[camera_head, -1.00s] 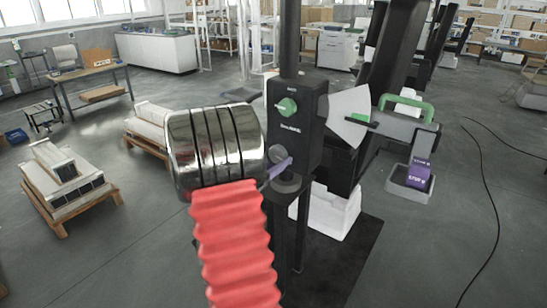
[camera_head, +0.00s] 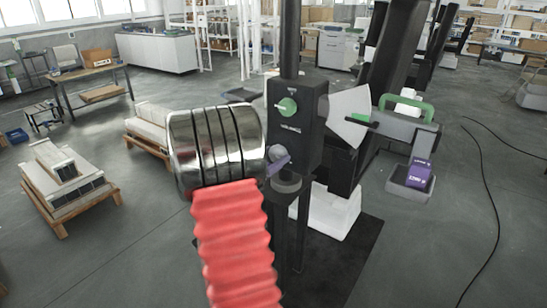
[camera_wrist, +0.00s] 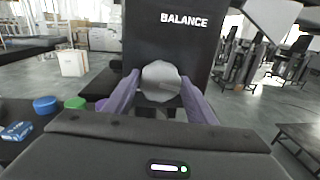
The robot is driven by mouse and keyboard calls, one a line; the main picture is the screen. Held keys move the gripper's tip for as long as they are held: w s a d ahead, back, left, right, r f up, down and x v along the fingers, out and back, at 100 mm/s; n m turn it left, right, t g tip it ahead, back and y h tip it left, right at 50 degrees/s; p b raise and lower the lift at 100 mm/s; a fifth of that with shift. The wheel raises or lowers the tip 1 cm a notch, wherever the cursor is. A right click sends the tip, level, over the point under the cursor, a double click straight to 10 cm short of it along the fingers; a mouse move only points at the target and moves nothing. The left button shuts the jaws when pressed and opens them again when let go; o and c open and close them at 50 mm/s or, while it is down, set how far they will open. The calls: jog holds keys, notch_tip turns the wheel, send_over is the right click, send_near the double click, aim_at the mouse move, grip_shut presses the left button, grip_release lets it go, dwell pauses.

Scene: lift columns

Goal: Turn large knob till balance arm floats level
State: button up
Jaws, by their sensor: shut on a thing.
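My gripper (camera_wrist: 160,88) has its two purple fingers shut on the large grey knob (camera_wrist: 161,76), one finger on each side, under the word BALANCE. In the head view my gripper (camera_head: 279,160) shows only a purple finger at the black column housing (camera_head: 312,136); the knob is mostly hidden there. The grey balance arm (camera_head: 405,130) sticks out to the right and slopes slightly down in this view. Its green-marked pointer end (camera_head: 358,118) lies over a pale fan-shaped plate (camera_head: 347,102). I cannot tell whether it is truly level.
A smaller green knob (camera_head: 287,106) sits higher on the housing. A grey tray (camera_head: 396,188) with a purple block (camera_head: 420,173) is below the balance arm. A black cable (camera_head: 480,180) lies on the floor at right. Pallets stand at left.

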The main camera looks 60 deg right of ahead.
jog(key=shift+m, duration=0.3)
jog(key=shift+s+m, duration=0.1)
jog(key=shift+m, duration=0.9)
jog(key=o, duration=1)
jog(key=shift+o, duration=0.2)
jog(key=shift+a, duration=0.15)
jog(key=v, duration=1.3)
jog(key=shift+a, duration=0.25)
jog(key=shift+r, duration=0.1)
